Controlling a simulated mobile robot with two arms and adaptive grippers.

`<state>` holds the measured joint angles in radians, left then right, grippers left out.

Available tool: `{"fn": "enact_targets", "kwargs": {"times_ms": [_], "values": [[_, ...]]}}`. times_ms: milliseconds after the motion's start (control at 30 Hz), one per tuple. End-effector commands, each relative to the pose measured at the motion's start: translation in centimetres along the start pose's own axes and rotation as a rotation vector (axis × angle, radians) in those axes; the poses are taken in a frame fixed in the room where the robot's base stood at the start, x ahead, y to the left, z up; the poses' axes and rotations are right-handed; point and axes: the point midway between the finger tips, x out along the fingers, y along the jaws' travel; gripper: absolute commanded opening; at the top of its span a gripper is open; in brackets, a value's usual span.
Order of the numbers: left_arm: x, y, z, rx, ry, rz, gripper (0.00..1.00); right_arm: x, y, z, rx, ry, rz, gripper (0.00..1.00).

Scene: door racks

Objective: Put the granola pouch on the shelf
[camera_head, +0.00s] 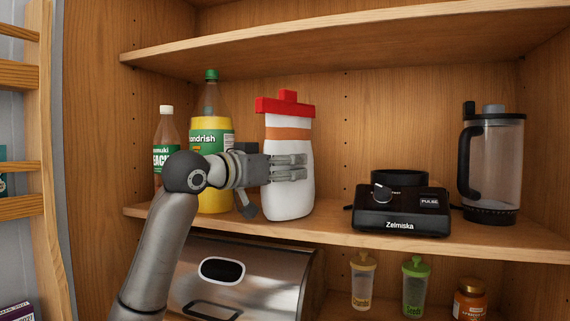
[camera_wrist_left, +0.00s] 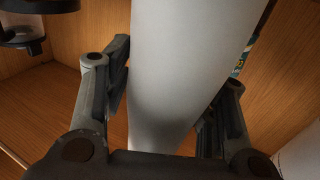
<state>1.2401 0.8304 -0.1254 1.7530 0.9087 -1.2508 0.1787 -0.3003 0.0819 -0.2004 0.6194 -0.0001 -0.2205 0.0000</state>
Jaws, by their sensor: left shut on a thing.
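The granola pouch (camera_head: 287,198) is white with an orange band and a red clip across its top. In the head view it is upright at the middle shelf (camera_head: 350,236), between the bottles and the blender base. My left gripper (camera_head: 290,167) reaches in from the left and is shut on the pouch, with its fingers across the pouch's side. In the left wrist view the pouch (camera_wrist_left: 190,70) fills the space between the two fingers (camera_wrist_left: 175,120). I cannot tell whether its bottom touches the shelf. My right gripper is not in view.
A yellow bottle (camera_head: 209,135) and a smaller bottle (camera_head: 166,140) stand left of the pouch. A black blender base (camera_head: 402,207) and its jug (camera_head: 493,165) stand to the right. An upper shelf (camera_head: 350,32) runs above. Two shakers, a jar and a metal box (camera_head: 250,272) are below.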

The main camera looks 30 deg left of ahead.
Motion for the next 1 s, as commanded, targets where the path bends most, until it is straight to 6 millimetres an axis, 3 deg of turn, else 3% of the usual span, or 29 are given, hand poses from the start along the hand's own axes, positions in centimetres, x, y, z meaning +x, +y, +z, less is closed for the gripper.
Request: {"fn": "enact_targets", "kwargs": {"times_ms": [467,500,633,1000], "values": [[0.08,-0.1,0.36,0.0,0.006,-0.001,0.0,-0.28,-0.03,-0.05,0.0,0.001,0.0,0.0],[0.15,-0.09,0.44,0.0,0.002,0.0,0.56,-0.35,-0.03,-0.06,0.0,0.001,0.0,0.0],[0.15,-0.09,0.42,0.0,0.002,0.0,0.73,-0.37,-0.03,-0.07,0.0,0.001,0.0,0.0],[0.14,-0.09,0.1,0.0,0.002,0.0,0.74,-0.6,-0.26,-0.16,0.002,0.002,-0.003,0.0]]}}
